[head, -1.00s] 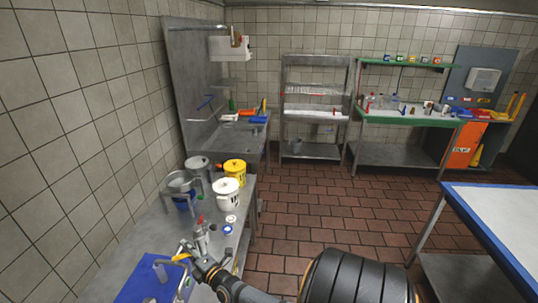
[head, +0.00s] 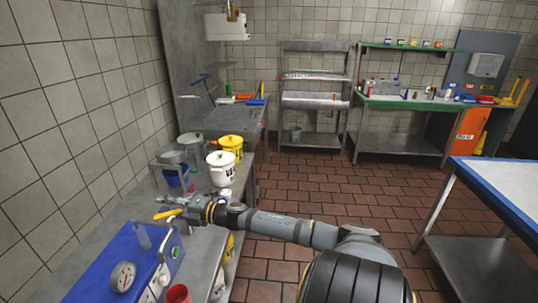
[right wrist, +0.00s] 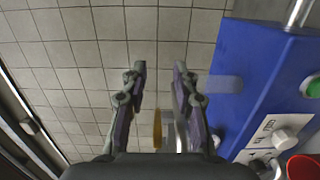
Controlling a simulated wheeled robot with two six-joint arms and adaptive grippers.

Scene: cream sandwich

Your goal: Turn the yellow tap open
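The yellow tap handle (head: 167,214) shows in the head view at the back of a blue machine (head: 108,262) on the left steel counter. My right gripper (head: 176,207) is right at the handle. In the right wrist view the two fingers (right wrist: 157,85) are apart, and a narrow yellow part (right wrist: 157,130) shows low between them, with a grey metal part beside it. I cannot tell whether a finger touches the handle. The blue machine fills the right of that view. My left gripper is not in view.
The machine carries a round gauge (head: 123,276) and a green button (head: 175,252). The tiled floor to the right is open.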

